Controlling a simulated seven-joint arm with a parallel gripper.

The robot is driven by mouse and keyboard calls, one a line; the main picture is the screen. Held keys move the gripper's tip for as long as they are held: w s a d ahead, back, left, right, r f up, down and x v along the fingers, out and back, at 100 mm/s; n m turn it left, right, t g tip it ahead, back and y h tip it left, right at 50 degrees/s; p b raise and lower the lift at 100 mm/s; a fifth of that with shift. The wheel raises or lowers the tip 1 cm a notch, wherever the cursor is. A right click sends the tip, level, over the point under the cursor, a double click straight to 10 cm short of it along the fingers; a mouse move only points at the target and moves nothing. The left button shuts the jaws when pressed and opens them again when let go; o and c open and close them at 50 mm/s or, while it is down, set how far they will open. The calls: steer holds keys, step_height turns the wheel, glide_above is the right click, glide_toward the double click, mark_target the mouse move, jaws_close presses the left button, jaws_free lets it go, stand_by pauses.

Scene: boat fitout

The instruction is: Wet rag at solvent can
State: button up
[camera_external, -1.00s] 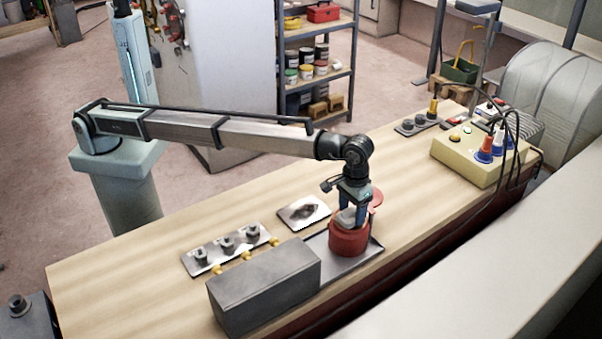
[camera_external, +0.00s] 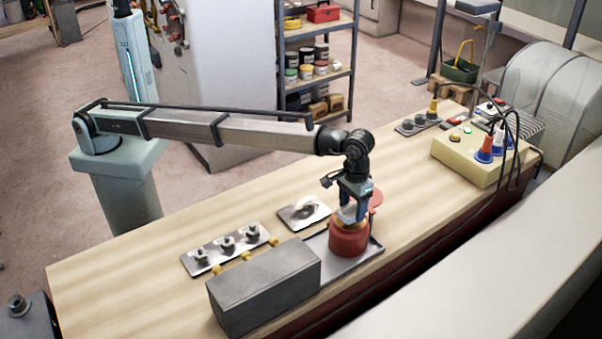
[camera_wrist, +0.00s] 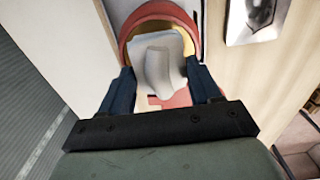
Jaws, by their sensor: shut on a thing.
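The red solvent can (camera_external: 348,240) stands on a grey tray (camera_external: 370,258) on the bench, with its red lid (camera_external: 376,198) swung open beside the mouth. My gripper (camera_external: 350,208) points down over the can and is shut on a pale grey rag (camera_external: 347,213). In the wrist view the rag (camera_wrist: 163,65) is bunched between the two blue fingers, over the can's yellow-rimmed mouth (camera_wrist: 126,45). The rag's lower end is at the can's mouth. I cannot tell whether it touches the solvent.
A grey box (camera_external: 265,285) stands left of the can. A metal plate (camera_external: 304,212) with a dark patch and a strip with several fittings (camera_external: 228,247) lie behind. A cream control box (camera_external: 480,155) with cables is at the right. The bench is clear at far left.

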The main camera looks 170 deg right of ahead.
mark_target(352, 205)
steer(key=shift+r, duration=2.7)
steer(key=shift+w, duration=0.1)
